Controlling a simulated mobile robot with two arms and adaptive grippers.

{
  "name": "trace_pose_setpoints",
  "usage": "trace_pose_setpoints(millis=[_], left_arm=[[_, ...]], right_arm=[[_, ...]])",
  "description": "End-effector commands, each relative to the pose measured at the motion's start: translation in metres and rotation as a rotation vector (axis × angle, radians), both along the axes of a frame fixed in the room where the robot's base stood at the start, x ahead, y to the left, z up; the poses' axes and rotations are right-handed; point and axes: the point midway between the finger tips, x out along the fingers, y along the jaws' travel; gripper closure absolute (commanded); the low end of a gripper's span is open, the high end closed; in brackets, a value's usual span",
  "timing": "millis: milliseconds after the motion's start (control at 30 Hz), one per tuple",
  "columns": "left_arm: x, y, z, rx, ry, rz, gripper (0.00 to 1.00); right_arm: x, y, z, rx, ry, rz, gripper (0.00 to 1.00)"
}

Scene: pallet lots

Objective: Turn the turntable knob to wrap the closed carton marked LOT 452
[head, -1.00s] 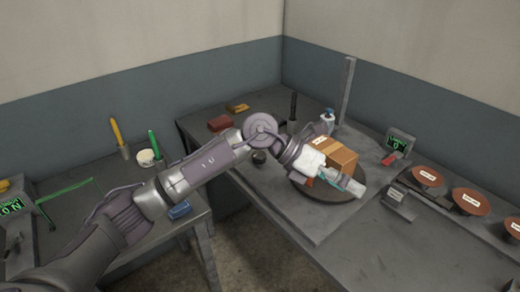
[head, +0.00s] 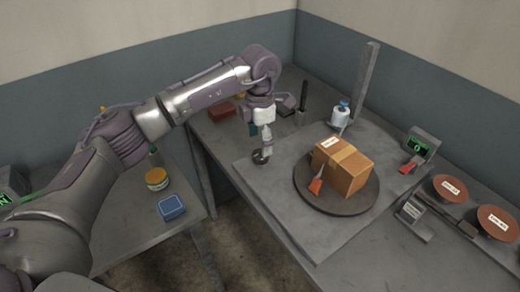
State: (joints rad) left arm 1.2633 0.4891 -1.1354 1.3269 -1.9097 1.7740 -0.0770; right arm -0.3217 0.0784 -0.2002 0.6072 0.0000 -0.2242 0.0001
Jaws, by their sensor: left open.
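A closed brown carton (head: 350,178) with tan tape and a small white label on top sits on the round dark turntable (head: 312,202). The label is too small to read. An orange piece (head: 316,186) stands at the carton's near left side. The small dark round knob (head: 260,158) is on the grey base plate left of the turntable. My left gripper (head: 265,146) points down directly over the knob, open and with nothing visible held. Whether its fingers touch the knob or stay just above it, I cannot tell. My right gripper is out of view.
A tall grey post (head: 366,88) and a blue-capped bottle (head: 340,115) stand behind the turntable. A display (head: 421,144) with a red lever (head: 408,168) is to the right. Brown discs (head: 450,189) lie at the far right. The plate's front is clear.

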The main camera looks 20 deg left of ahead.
Motion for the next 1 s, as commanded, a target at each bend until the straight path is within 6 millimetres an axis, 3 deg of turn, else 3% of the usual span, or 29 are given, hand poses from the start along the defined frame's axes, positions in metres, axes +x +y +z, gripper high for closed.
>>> trace_pose_setpoints(millis=[100,233,667,1000], left_arm=[[-0.001,0.000,-0.021,0.000,0.003,0.000,0.26],[0.000,0.000,-0.038,-0.001,0.002,0.000,0.26],[0.000,0.000,-0.051,-0.001,-0.001,-0.001,0.26],[0.000,0.000,-0.050,-0.001,-0.001,0.000,0.79]], right_arm=[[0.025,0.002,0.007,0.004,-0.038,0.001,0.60],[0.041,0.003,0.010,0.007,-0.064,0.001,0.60],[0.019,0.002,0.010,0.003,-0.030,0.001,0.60],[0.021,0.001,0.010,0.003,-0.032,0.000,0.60]])
